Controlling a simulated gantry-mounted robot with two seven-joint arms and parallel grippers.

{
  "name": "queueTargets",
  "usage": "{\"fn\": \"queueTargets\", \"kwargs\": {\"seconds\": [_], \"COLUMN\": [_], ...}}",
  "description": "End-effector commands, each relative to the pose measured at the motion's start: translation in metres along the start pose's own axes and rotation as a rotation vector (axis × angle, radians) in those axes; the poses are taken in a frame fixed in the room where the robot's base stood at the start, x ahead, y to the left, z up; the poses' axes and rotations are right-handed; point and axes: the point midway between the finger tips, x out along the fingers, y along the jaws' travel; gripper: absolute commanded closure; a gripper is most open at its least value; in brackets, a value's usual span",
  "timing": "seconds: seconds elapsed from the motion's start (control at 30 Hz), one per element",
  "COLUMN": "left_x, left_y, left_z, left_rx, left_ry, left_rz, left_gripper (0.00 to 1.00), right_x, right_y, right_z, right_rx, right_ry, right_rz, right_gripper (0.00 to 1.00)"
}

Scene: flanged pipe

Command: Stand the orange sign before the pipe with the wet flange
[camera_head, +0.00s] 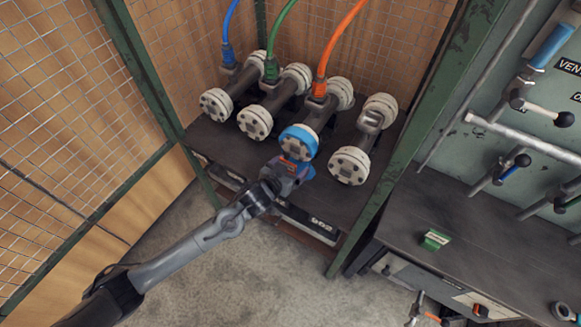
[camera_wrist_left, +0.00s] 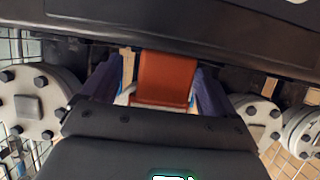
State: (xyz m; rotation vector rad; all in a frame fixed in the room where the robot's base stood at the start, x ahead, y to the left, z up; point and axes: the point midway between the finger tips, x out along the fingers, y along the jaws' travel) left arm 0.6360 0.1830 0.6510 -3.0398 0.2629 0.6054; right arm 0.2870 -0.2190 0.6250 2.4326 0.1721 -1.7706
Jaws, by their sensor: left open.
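Four grey pipes with pale bolted flanges lie side by side on a dark shelf (camera_head: 345,205). The third pipe from the left has a blue-rimmed flange (camera_head: 299,142); I cannot make out wetness on any flange. My left gripper (camera_head: 296,172) is at the shelf's front, just before this flange. In the left wrist view the orange sign (camera_wrist_left: 167,78) is between the two open, dark blue fingers of this gripper (camera_wrist_left: 155,88). My right gripper is not in view.
Blue (camera_head: 229,20), green (camera_head: 281,30) and orange hoses (camera_head: 338,38) rise from three pipes. A green cage post (camera_head: 415,135) stands right of the shelf. Mesh panels close the left.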

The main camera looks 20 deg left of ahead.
Motion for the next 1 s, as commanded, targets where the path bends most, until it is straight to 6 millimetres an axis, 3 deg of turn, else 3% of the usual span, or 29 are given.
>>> {"fn": "queueTargets", "kwargs": {"seconds": [0.17, 0.6, 0.87, 1.0], "left_x": [-0.02, -0.097, -0.119, -0.131], "left_y": [-0.001, 0.0, 0.0, 0.009], "left_z": [-0.003, -0.002, -0.001, 0.009], "left_rx": [0.001, 0.0, -0.001, -0.011], "left_ry": [-0.001, -0.002, -0.002, -0.058], "left_rz": [0.0, 0.001, 0.0, -0.008], "left_gripper": [0.11, 0.11, 0.11, 0.11], "right_x": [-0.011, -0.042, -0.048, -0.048], "right_y": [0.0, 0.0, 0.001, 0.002], "right_z": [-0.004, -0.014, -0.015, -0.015], "right_rx": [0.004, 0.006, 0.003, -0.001], "right_ry": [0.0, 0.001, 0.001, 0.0], "right_rz": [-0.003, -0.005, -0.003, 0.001], "right_gripper": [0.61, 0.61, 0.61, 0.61]}}
